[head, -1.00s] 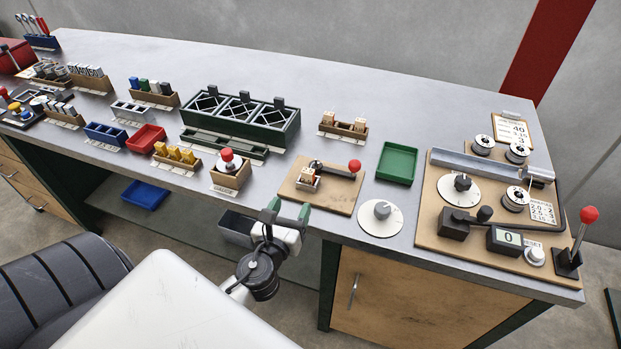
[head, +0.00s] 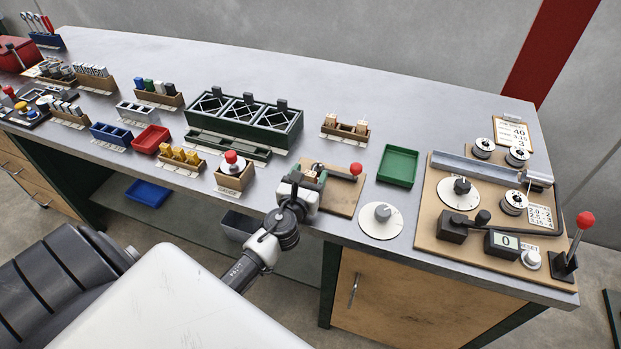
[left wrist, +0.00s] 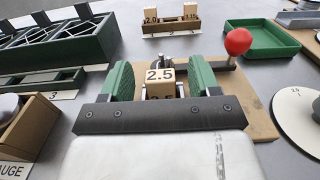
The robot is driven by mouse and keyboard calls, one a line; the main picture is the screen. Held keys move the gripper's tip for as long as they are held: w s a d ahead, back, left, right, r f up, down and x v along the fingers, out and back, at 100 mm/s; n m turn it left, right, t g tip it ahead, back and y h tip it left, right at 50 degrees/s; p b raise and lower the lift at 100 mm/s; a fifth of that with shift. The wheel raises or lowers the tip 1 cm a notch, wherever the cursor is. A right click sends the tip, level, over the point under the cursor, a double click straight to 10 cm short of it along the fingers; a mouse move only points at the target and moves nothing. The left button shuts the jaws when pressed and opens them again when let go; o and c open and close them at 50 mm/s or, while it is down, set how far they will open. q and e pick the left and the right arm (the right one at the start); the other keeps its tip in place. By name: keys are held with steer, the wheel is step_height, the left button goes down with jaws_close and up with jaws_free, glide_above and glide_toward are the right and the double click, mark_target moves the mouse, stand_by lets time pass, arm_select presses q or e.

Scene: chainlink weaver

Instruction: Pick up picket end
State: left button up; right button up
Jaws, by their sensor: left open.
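My left gripper (head: 306,180) is over the near left part of a wooden board with a red-knobbed lever (head: 345,197). In the left wrist view its green jaws (left wrist: 160,80) are open, one on each side of a small wooden block marked 2.5 (left wrist: 160,76). I see a gap between the jaws and the block. The block stands on the board at the lever fixture, with metal bits beside it. The red knob (left wrist: 238,41) is to the right. I cannot tell for sure which part is the picket end. My right gripper is not in view.
A wooden holder with blocks (head: 345,128) stands behind. A green tray (head: 398,166) and a white dial (head: 381,221) are to the right.

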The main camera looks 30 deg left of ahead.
arm_select(q)
steer(key=shift+c, duration=0.8)
steer(key=c, duration=0.8)
steer(key=shift+c, duration=0.2)
steer(key=shift+r, duration=0.15)
